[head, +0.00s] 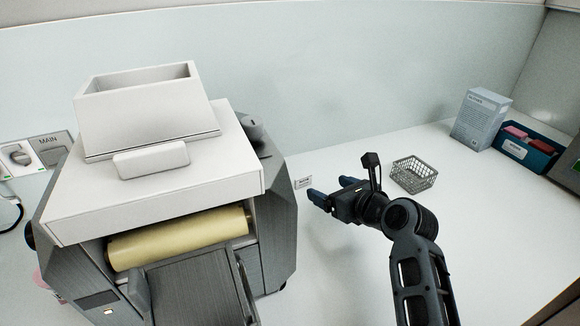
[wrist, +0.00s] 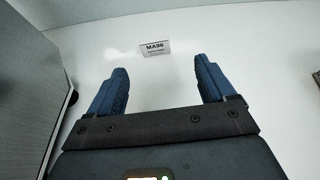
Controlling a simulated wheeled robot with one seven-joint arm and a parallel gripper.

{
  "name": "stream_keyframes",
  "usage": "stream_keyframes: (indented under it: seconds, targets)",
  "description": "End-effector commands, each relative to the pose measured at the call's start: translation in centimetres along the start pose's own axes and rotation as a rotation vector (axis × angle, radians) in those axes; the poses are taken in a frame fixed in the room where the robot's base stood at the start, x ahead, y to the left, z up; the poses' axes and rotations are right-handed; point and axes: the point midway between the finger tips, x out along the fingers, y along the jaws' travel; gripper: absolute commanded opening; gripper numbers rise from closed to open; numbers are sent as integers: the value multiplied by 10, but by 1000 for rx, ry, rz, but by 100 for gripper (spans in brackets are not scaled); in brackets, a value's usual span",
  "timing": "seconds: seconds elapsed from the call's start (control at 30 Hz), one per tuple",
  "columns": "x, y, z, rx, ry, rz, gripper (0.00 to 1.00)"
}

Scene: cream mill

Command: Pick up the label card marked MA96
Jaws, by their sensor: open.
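The label card (wrist: 155,48) is small and white, with MA96 in dark print and a smaller line below that I cannot read. In the wrist view it is ahead of my gripper (wrist: 161,78), between the lines of the two blue fingers and just beyond their tips. In the head view the card (head: 303,183) stands on the white worktop, right of the mill. My gripper (head: 328,189) is just right of it, low over the worktop, with its fingers pointing left toward it. The jaws are open and empty, with a clear gap to the card.
The mill (head: 160,180) with its cream roller (head: 180,238) stands close on the left. A grey wire basket (head: 413,174) is behind my gripper to the right. A box (head: 481,119) and a blue tray (head: 527,150) stand at the far right. The worktop's right front is clear.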

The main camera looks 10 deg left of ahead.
Motion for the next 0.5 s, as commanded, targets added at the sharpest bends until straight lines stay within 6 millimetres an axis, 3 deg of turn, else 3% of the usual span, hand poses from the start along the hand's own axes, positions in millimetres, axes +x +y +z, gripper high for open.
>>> stream_keyframes:
  seconds: [0.17, 0.5]
  targets:
    - [5, 0, 1, 2, 0, 1, 83]
    - [36, 3, 2, 1, 0, 1, 83]
